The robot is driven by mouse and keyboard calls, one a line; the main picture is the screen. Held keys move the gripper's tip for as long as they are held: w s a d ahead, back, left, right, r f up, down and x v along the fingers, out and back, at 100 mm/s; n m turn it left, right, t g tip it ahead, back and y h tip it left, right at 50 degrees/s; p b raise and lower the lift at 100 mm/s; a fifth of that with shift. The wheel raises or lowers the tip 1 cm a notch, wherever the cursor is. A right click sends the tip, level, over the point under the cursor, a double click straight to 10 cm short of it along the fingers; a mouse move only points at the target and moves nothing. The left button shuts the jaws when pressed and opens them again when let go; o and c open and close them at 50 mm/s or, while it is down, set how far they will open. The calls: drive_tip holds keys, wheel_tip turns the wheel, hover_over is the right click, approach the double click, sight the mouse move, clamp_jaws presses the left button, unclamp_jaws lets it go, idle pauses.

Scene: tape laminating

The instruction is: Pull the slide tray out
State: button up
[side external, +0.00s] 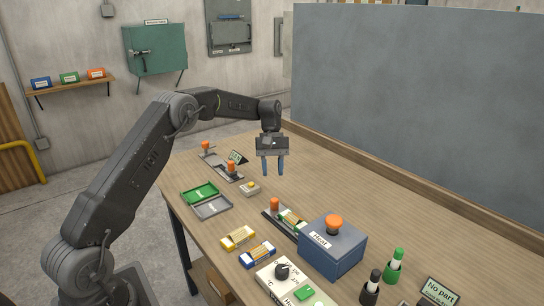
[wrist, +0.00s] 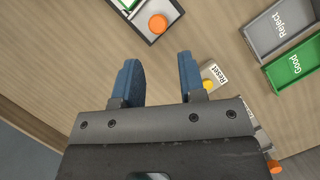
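The slide tray (side external: 270,214) is a dark, narrow tray with an orange knob (side external: 274,203) at its near-left end. It runs toward the blue Heat box (side external: 325,257); a green and pale strip-like part (side external: 291,219) lies on it beside the box. In the wrist view the tray's corner and orange knob (wrist: 157,24) show at the top, ahead of my fingers. My gripper (side external: 272,168) has two blue fingers, spread apart with nothing between them, and hangs above the table. It is apart from the knob. The tray's far end is hidden by the box.
A green Good tray (side external: 200,192) and a grey Reject tray (side external: 212,209) lie to the left. A Reset button box (side external: 250,188) is near my gripper. Yellow (side external: 238,237) and blue (side external: 257,255) strip holders and a dial panel (side external: 283,282) stand in front.

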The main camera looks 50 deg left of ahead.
drive_tip(key=v, duration=0.4)
drive_tip(key=shift+a+r, duration=0.1)
drive_tip(key=s+d+r+m+t+y, duration=0.3)
drive_tip(key=s+d+r+m+t, duration=0.15)
drive_tip(key=s+d+r, duration=0.9)
drive_tip(key=s+d+f+m+t, duration=0.1)
drive_tip(key=s+d+m, duration=0.1)
drive_tip(key=s, duration=0.7)
drive_tip(key=s+d+f+m+t, duration=0.2)
drive_tip(key=s+d+m, duration=0.1)
drive_tip(key=s, duration=0.6)
drive_tip(key=shift+s+d+f+m+y, duration=0.25)
drive_tip(key=shift+d+f+m+y, duration=0.05)
drive_tip(key=shift+m, duration=0.55)
